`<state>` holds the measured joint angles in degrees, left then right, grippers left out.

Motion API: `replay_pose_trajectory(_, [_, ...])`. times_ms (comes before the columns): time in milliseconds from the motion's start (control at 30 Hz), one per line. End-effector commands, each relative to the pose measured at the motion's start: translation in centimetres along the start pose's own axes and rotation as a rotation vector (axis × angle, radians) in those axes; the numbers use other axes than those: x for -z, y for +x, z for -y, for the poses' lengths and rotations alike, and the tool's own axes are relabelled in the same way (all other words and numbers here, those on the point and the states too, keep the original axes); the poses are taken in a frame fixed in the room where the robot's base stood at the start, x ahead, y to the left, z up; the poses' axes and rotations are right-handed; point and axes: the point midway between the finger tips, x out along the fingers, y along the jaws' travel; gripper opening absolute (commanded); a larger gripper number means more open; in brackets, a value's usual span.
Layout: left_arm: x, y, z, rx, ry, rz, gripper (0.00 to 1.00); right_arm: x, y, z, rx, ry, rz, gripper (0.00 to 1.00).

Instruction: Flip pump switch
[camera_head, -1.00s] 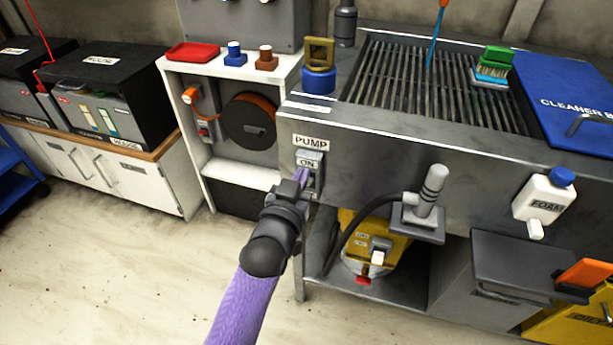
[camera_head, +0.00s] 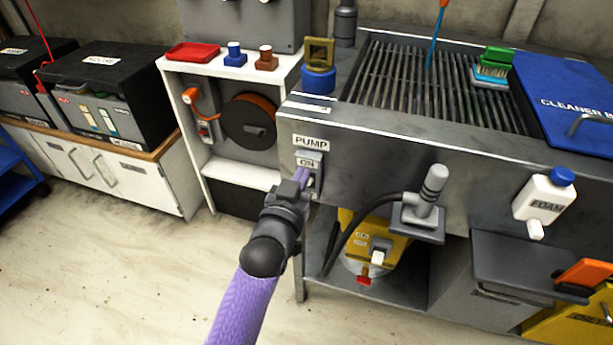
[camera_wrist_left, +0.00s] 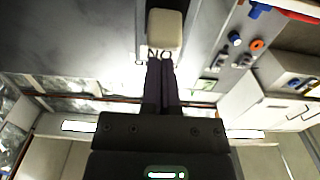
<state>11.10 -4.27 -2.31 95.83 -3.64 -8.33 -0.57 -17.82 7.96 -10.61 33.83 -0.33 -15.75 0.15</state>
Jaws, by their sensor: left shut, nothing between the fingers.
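The pump switch (camera_head: 312,181) is on a grey plate marked ON, below the PUMP label on the front left of the metal wash station (camera_head: 400,150). In the left wrist view the pale switch knob (camera_wrist_left: 165,30) sits just beyond the fingertips, with the ON lettering between them. My left gripper (camera_head: 301,176) is shut and empty, its purple fingers at the switch plate. In the left wrist view the closed fingers (camera_wrist_left: 161,66) point at the lettering. Whether they touch the plate or switch I cannot tell. The fingers partly cover the switch in the head view. My right gripper is not in view.
A grey nozzle in a holder (camera_head: 428,200) with a black hose stands right of the switch. A yellow pump unit (camera_head: 372,240) sits on the lower shelf. A white cabinet with a hose reel (camera_head: 249,122) is at left. The floor at lower left is clear.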

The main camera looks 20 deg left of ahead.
Motion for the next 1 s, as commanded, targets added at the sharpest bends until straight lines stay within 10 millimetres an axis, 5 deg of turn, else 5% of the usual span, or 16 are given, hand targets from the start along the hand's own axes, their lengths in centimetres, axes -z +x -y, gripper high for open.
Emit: replay_pose_trajectory(1000, [-1.0,0.0,0.0,0.0,0.0,0.001,0.0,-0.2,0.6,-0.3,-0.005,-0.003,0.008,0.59])
